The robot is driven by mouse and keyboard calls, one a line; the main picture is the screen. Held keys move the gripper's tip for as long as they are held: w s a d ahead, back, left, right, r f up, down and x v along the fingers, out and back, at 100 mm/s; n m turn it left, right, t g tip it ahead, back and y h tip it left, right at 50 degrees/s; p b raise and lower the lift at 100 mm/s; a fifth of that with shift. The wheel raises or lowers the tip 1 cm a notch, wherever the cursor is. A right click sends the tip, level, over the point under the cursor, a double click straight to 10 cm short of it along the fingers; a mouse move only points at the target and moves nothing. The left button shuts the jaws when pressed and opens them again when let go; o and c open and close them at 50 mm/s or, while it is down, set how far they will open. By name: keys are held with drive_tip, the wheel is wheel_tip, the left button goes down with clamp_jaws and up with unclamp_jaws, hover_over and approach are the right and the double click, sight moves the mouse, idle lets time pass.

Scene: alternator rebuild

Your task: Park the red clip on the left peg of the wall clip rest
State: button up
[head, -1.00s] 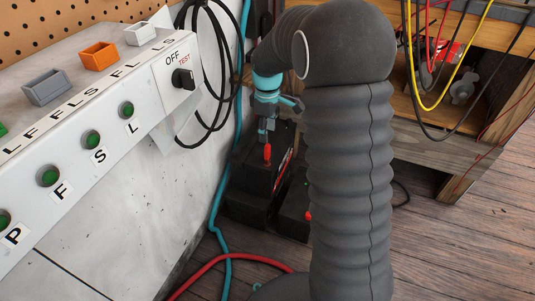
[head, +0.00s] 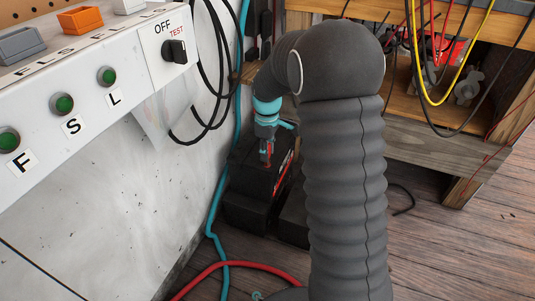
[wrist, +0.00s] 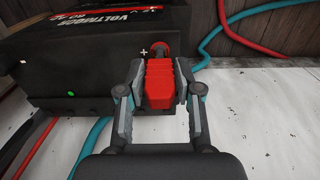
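The red clip (wrist: 160,86) is at the battery terminal marked plus in the wrist view, with its jaws toward the post. My gripper (wrist: 161,78) has one finger on each side of the clip, and the pads lie against its sides. It looks shut on the clip. In the head view my gripper (head: 266,155) is low at the black battery (head: 250,180), and only a little red shows there. I cannot make out the wall clip rest or its left peg for sure. Two dark upright shapes (head: 265,25) stand by the wall at the top.
The white test bench (head: 90,170) with green buttons and a switch is on the left. Black cables (head: 212,110) and a teal cable (head: 218,200) hang beside it. A red cable (head: 235,264) crosses the floor. A wooden bench (head: 430,145) stands at the right.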

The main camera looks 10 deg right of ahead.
drive_tip(key=shift+c, duration=1.1)
drive_tip(key=shift+r+p, duration=1.65)
drive_tip(key=shift+r, duration=0.4)
drive_tip(key=shift+s+f, duration=0.1)
